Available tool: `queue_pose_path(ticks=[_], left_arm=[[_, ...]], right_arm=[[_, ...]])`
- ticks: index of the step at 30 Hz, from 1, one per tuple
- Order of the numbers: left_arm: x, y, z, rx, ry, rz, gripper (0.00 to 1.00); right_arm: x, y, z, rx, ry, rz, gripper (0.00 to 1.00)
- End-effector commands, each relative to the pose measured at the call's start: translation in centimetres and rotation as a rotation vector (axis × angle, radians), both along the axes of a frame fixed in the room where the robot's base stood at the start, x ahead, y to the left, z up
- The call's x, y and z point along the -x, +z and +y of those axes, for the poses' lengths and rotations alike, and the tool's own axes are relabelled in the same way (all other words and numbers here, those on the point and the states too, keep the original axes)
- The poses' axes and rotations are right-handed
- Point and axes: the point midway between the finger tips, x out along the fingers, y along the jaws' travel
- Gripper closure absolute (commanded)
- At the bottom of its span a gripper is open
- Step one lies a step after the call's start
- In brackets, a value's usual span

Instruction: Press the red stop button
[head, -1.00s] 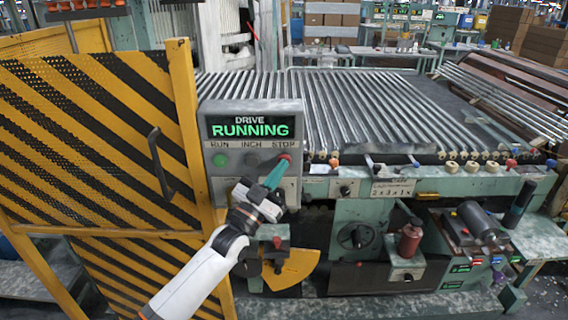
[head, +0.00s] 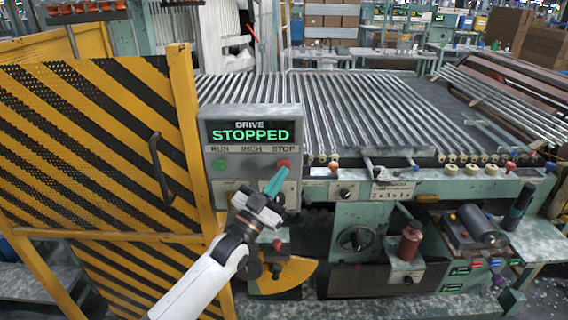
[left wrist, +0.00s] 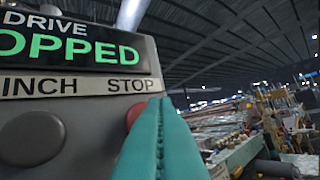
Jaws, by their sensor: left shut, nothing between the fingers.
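The red stop button (head: 283,165) is under the STOP label, right of the green run button (head: 220,165). My left gripper (head: 279,172) is shut and empty, its teal fingertips just below and in front of the red button. In the left wrist view the teal fingers (left wrist: 160,140) partly cover the red button (left wrist: 136,110); whether they touch it I cannot tell. My right gripper is not in view.
A yellow and black striped guard door (head: 90,150) with a dark handle stands left of the box. Metal rollers (head: 330,110) fill the machine top. A red-brown bottle-like part (head: 410,240) and a grey motor (head: 482,224) sit lower right.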

Motion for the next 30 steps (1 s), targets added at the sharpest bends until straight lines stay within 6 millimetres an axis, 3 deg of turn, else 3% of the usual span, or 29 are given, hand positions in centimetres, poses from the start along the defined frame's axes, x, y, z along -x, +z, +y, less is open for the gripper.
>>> queue_pose_path(ticks=[11, 24, 30], left_arm=[[0.3, 0.0, 0.0, 0.0, 0.0, 0.0, 1.0], [4.4, 0.2, 0.0, 0.0, 0.0, 0.001, 1.0], [5.2, 0.0, 0.0, -0.001, 0.0, -0.001, 1.0]], right_arm=[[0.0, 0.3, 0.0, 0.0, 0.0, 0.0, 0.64], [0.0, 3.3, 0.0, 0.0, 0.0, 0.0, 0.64], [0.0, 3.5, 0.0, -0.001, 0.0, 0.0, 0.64]])
